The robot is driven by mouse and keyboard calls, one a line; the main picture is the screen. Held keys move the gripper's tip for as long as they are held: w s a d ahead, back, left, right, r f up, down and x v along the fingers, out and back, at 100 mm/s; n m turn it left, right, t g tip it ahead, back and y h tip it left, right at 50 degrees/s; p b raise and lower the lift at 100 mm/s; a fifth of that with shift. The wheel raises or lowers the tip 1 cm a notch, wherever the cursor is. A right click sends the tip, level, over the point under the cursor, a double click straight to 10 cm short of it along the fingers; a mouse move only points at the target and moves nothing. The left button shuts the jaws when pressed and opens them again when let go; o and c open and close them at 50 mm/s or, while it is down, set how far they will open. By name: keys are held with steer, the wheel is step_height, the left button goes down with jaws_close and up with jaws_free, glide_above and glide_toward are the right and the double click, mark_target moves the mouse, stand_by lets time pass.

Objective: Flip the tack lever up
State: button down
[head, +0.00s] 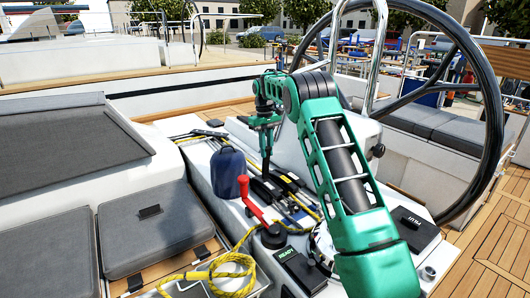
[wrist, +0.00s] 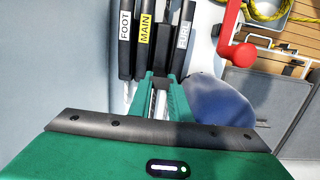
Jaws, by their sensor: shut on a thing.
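A row of black levers (head: 264,191) lies on the white cockpit console in the head view. In the wrist view the labels read FOOT (wrist: 125,35) and MAIN (wrist: 145,38), and the lever on the right (wrist: 182,40) has a partly readable label ending in URL. Between MAIN and that one is another black lever (wrist: 163,45), whose label I cannot see. My green gripper (wrist: 163,82) is shut on this middle black lever. In the head view my gripper (head: 266,171) points down onto the lever row. I cannot read the word TACK anywhere.
A blue bag (head: 228,173) and a red winch handle (head: 252,202) stand close beside the levers. Yellow rope (head: 235,270) lies in front. The steering wheel (head: 491,95) rises behind my arm.

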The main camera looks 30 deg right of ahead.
steer(key=c, duration=1.6)
jaws_free()
steer(key=shift+w+d+r, duration=0.1)
steer(key=shift+w+d, duration=0.05)
steer(key=shift+c, duration=0.2)
step_height(320, 180, up, 11)
steer(key=w, duration=0.1)
steer(key=shift+w, duration=0.15)
